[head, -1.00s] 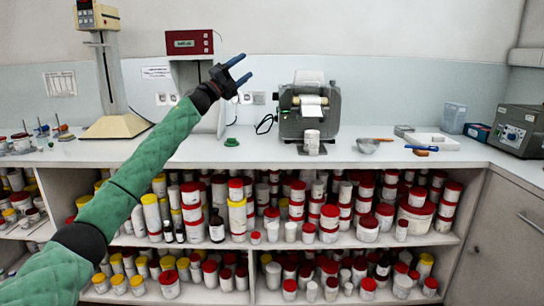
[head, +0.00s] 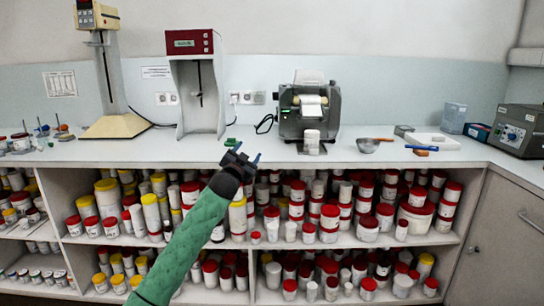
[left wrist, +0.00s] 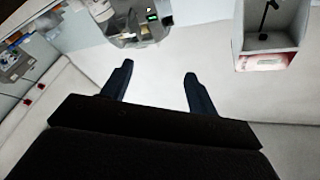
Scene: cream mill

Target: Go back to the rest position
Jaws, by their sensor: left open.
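My left gripper (head: 242,157) is open and empty in the head view, at the end of my green-sleeved arm. It appears in front of the counter's front edge, just below a small green object (head: 231,142). The mill also shows at the top of the left wrist view (left wrist: 130,20). My right gripper does not show.
The white counter (head: 400,157) has a red-topped stand (head: 195,85) and a tall mixer stand (head: 108,70) on its left. Shelves below hold many jars.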

